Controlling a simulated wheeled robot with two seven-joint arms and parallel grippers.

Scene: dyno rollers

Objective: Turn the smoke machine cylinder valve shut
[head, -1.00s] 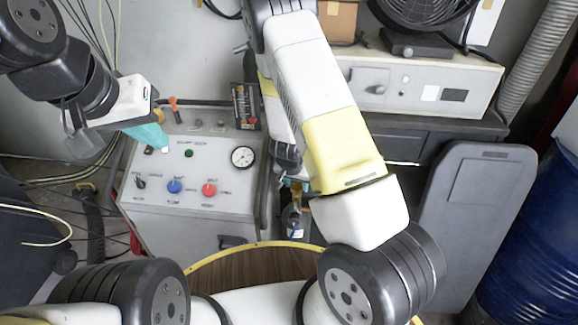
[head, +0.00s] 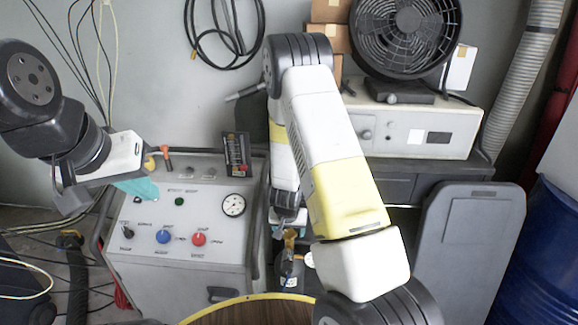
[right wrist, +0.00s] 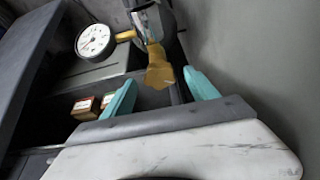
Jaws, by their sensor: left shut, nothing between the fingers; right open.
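The valve has a yellow handle (right wrist: 157,68), sitting just beyond and between my right fingertips in the right wrist view. In the head view the handle (head: 290,235) shows small at the top of a dark cylinder (head: 290,268) with a pale label. My right gripper (right wrist: 160,90) has its teal fingers spread, one on each side of the handle's line, with no clear contact. In the head view my right wrist partly hides this area. My left gripper (head: 138,189) is shut and empty over the left part of the control panel.
The grey control panel (head: 150,222) with knobs and a gauge (head: 233,205) stands left of the cylinder. A round gauge (right wrist: 95,40) is near the valve. A fan (head: 405,40) on a white box stands behind. A grey board (head: 470,245) and blue barrel (head: 540,250) are at right.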

